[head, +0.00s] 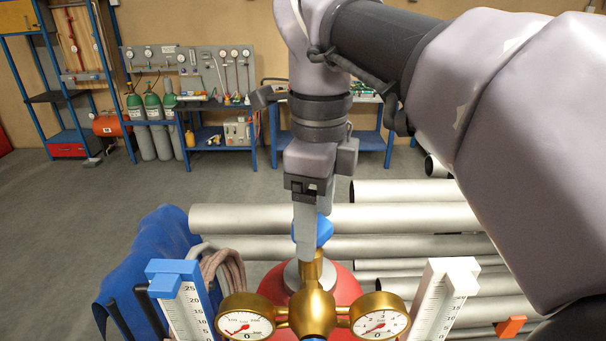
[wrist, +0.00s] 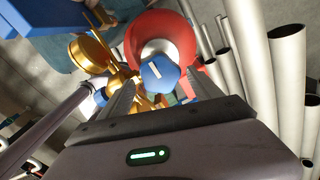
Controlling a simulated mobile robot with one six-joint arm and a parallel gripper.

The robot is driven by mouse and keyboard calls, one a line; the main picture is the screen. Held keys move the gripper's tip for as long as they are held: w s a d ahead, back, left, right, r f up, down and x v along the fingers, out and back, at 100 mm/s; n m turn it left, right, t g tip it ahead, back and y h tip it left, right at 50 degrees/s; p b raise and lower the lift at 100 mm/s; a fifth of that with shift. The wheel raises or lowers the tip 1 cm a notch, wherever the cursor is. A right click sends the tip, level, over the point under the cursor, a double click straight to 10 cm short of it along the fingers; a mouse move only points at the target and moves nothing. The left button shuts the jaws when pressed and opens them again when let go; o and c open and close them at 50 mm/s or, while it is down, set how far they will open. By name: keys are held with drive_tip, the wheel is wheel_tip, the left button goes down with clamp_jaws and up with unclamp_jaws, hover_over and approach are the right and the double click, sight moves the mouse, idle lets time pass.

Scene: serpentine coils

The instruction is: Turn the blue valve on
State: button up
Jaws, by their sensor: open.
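The blue valve (head: 324,231) is a small knob on top of a brass fitting (head: 312,299) over a red cylinder (head: 263,289). In the wrist view the blue valve (wrist: 160,74) has a white mark on its face and lies between and just beyond the fingertips. My gripper (head: 312,240) points down at the valve, with one finger in front of it in the head view, partly hiding it. In the wrist view my gripper (wrist: 157,92) is open, with a finger on each side of the valve. I cannot tell whether either finger touches it.
Two round gauges (head: 246,318) (head: 380,318) flank the brass fitting. A blue-topped scale (head: 180,297) stands left and a white scale (head: 443,300) right. Long grey pipes (head: 400,217) lie behind. Workbenches (head: 228,128) with green-topped bottles (head: 152,103) stand at the far wall, beyond clear floor.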

drive_tip(key=shift+w, duration=0.2)
drive_tip(key=shift+s, duration=0.1)
drive_tip(key=c, duration=1.4)
drive_tip(key=shift+n+p, duration=0.3)
drive_tip(key=shift+p, duration=0.05)
drive_tip(key=n+p, duration=0.1)
drive_tip(key=n, duration=0.1)
drive_tip(key=n+p, duration=0.2)
drive_tip(key=shift+r+n, duration=0.2)
drive_tip(key=shift+n, duration=0.2)
drive_tip(key=n+p, duration=0.1)
drive_tip(key=n, duration=0.1)
drive_tip(key=n+p, duration=0.3)
drive_tip(key=n, duration=0.1)
drive_tip(key=shift+w+p, duration=0.3)
drive_tip(key=shift+p, duration=0.05)
drive_tip(key=n+p, duration=0.2)
drive_tip(key=n, duration=0.1)
drive_tip(key=n+p, duration=0.2)
drive_tip(key=n, duration=0.1)
drive_tip(key=shift+w+a+n, duration=0.1)
drive_tip(key=shift+a+n, duration=0.1)
drive_tip(key=shift+n, duration=0.1)
drive_tip(key=n+p, duration=0.1)
drive_tip(key=n, duration=0.2)
drive_tip(key=n+p, duration=0.2)
drive_tip(key=shift+a+f+n, duration=0.15)
drive_tip(key=shift+f+n, duration=0.05)
drive_tip(key=shift+n, duration=0.2)
